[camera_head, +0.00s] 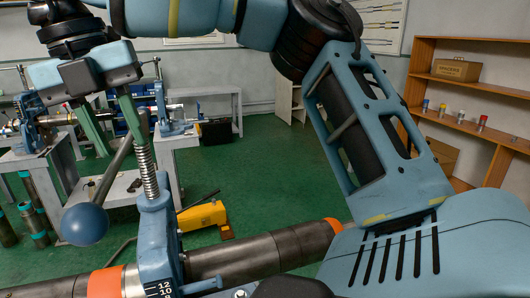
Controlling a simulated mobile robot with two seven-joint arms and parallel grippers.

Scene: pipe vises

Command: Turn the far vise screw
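A blue pipe vise (157,243) stands in the foreground on a dark pipe (255,256). Its threaded screw (148,172) rises upright from its top. A slanted bar handle (114,165) crosses the screw head and ends in a blue ball (85,224) at lower left. My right gripper (114,136) points down at upper left, its two green fingers apart. One finger is beside the screw head and the other is to its left. I cannot tell whether either touches the handle. My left gripper is not in view. Which vise is the far one is unclear.
More blue vises stand on benches behind, one at left (30,125) and one near the middle (162,115). A yellow tool (202,216) lies beyond the pipe. A wooden shelf (468,85) with cans stands at right. Green floor (265,160) is open in the middle.

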